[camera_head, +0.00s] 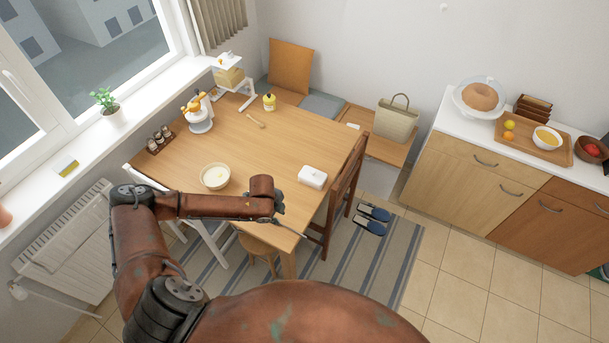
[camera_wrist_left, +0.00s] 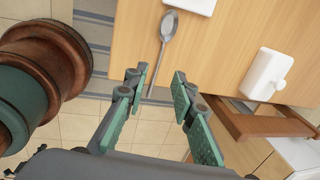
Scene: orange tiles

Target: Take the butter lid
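The butter dish with its white lid (camera_head: 312,177) sits on the wooden table near its right edge. In the left wrist view, a white lid with a small round knob (camera_wrist_left: 266,74) lies at the right, near the table edge. My left gripper (camera_head: 279,205) is low at the table's front edge, short of the dish. My right gripper is in neither view.
A white flat object (camera_wrist_left: 190,5) is cut off at the wrist view's top. A bowl (camera_head: 215,177) stands left of the dish. A wooden chair (camera_head: 345,185) stands close at the right edge.

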